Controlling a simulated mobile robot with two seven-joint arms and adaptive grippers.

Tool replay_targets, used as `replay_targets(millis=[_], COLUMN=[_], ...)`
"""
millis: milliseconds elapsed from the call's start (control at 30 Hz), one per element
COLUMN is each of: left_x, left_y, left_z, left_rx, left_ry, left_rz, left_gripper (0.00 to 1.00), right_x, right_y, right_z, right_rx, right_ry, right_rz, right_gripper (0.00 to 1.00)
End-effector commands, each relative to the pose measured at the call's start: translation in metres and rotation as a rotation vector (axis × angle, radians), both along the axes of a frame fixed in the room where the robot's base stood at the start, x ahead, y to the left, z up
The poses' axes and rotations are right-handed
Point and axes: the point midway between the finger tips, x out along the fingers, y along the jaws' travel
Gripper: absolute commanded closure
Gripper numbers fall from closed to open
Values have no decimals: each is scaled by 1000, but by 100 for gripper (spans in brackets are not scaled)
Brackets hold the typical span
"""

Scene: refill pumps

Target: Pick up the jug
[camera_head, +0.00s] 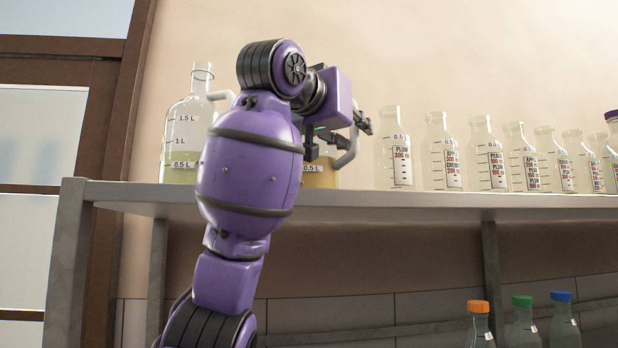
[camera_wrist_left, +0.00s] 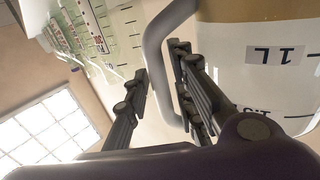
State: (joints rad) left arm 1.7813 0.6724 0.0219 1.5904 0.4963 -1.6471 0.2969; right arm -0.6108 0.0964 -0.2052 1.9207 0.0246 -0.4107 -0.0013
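Two clear jugs stand on the shelf. One jug (camera_head: 184,135), at the left, holds pale green liquid at the bottom and has a handle at its right. The other jug (camera_head: 320,176), with amber liquid, is mostly hidden behind my left arm; it also shows upside down in the left wrist view (camera_wrist_left: 270,75). Its light grey handle (camera_wrist_left: 154,55) runs between the fingers of my left gripper (camera_wrist_left: 160,70). The fingers are apart, one on each side of the handle bar, with a gap visible. In the head view the left gripper (camera_head: 345,130) is at this handle.
The shelf (camera_head: 400,205) carries a row of clear labelled bottles (camera_head: 440,155) right of the amber jug. Several capped bottles (camera_head: 525,322) stand lower at the right. A window frame (camera_head: 90,110) is at the left.

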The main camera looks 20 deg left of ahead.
Motion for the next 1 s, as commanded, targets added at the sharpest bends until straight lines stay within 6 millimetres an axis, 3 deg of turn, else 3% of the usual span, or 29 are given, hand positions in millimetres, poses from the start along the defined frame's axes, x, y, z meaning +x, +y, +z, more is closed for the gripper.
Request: replay_targets(millis=[100, 300, 1000], left_x=[0, 0, -1], left_y=[0, 0, 0], left_z=[0, -1, 6], left_rx=[0, 0, 0], left_ry=[1, 1, -5], left_rz=[0, 0, 0], left_gripper=[77, 100, 100], right_x=[-2, -4, -6], right_y=[0, -1, -2], right_z=[-1, -2, -3], right_rx=[0, 0, -1], right_ry=[3, 8, 11], right_rz=[-1, -3, -3], right_gripper=[17, 17, 17])
